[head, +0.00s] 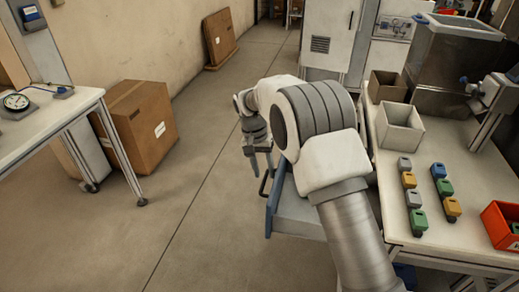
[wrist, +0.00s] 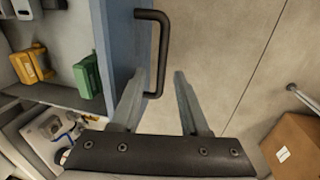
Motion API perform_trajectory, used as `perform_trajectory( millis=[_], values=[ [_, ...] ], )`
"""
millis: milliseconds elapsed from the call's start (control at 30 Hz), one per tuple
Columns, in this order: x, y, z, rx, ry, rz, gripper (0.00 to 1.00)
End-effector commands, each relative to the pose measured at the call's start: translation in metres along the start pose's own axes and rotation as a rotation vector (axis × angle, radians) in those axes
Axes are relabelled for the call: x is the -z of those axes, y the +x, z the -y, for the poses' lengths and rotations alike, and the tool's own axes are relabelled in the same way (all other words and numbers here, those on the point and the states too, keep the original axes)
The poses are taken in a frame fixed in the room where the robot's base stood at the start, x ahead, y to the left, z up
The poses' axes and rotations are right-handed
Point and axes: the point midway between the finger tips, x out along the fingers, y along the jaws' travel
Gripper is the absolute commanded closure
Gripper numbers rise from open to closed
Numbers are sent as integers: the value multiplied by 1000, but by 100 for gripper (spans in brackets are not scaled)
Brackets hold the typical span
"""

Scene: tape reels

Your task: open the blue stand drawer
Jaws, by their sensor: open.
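The blue-fronted drawer (head: 272,208) stands pulled out from the left side of the right-hand workbench. Its blue front (wrist: 125,45) and the inside behind it show in the wrist view. The black bar handle (wrist: 162,45) is fixed to the outer face of the front; it also shows in the head view (head: 263,186). My gripper (head: 262,168) is at the handle, with its jaws apart. In the wrist view my gripper (wrist: 161,73) has one finger on each side of the handle's lower end, not closed on it. My arm hides part of the drawer in the head view.
A yellow part (wrist: 33,65) and a green part (wrist: 88,75) lie inside the drawer. The workbench (head: 388,172) carries bins and several coloured blocks. A cardboard box (head: 143,128) stands at the left beside another table (head: 50,118). The floor (head: 190,215) left of the drawer is clear.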

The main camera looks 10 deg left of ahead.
Motion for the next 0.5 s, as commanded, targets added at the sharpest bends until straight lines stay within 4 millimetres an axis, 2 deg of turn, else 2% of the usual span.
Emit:
perform_trajectory(
  millis=[500],
  values=[
    [1, -121, 1, 4, -1, -6, 55]
  ],
)
